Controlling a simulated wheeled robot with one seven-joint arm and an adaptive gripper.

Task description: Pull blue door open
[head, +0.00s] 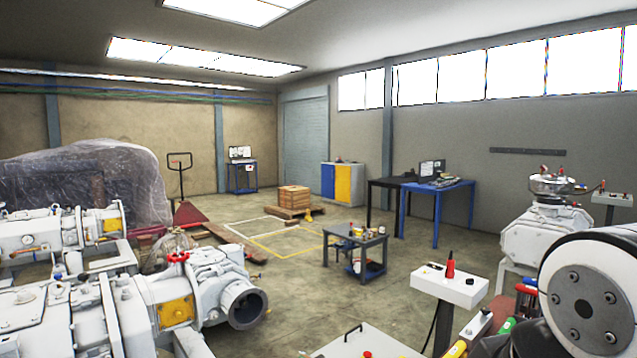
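The blue door (328,181) is the left front panel of a small two-door cabinet (358,184) against the far wall. A yellow door (343,184) is beside it on the right. Both doors look closed, but they are small at this distance and no handle can be made out. The cabinet is far across the room. My gripper cannot be made out in the head view, and nothing of mine is near the cabinet.
A low trolley table (356,243), a blue table (437,187) and a wooden crate on a pallet (293,198) stand between here and the cabinet. Large white pump machinery (110,300) fills the left. A white control box (450,285) is near. Floor at centre is partly open.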

